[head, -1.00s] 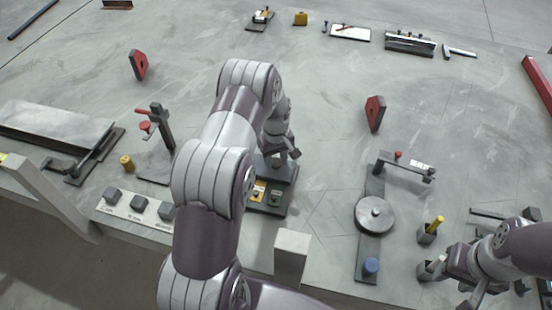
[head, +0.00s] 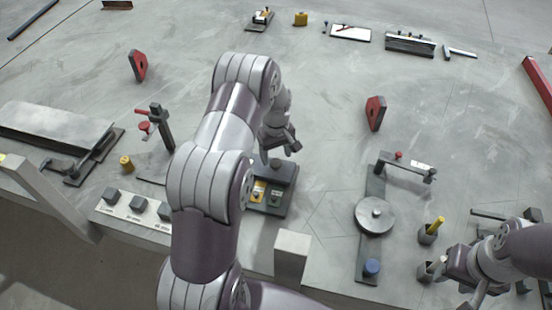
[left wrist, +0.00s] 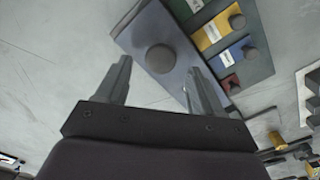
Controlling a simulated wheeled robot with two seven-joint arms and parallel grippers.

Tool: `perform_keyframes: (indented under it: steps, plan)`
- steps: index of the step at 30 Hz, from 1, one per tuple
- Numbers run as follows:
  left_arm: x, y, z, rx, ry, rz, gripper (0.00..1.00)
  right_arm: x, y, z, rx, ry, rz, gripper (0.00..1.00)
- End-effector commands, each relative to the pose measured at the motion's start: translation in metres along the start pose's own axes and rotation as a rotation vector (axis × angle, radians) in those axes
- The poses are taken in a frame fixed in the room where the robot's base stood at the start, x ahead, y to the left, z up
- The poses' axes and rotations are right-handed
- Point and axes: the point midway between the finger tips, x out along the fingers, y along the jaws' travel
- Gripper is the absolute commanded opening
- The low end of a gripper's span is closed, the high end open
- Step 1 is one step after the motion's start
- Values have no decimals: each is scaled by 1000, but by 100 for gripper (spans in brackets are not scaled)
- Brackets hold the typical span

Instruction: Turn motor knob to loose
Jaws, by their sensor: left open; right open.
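The dark control box (head: 271,202) stands on the table in front of my left arm, partly hidden by it. A large round dark knob (head: 276,163) sits on its far part; it also shows in the left wrist view (left wrist: 160,58). Small dark knobs sit beside coloured labels, including a yellow one (left wrist: 210,34). I cannot tell which knob is the motor one. My left gripper (head: 285,147) is open and empty above the box, its fingers (left wrist: 160,85) apart on the near side of the round knob. My right gripper (head: 462,290) is open at the lower right.
A grey disc on a dark base (head: 375,216) stands right of the box, with a blue knob (head: 371,266) in front. A pale block (head: 292,256) stands at the table's front edge. Red upright plates (head: 375,113) stand farther back.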

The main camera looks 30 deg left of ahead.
Motion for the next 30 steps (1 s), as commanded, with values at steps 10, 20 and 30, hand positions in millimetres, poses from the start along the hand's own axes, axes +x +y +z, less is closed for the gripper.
perform_keyframes:
  steps: [10,20,30]
  plan:
    - [-84,0,0,0,2,1,67,14,0,2,0,0,0,43]
    - [-100,0,0,0,0,0,67,14,0,2,0,0,0,43]
    - [-100,0,0,19,2,1,67,14,0,2,0,0,0,43]
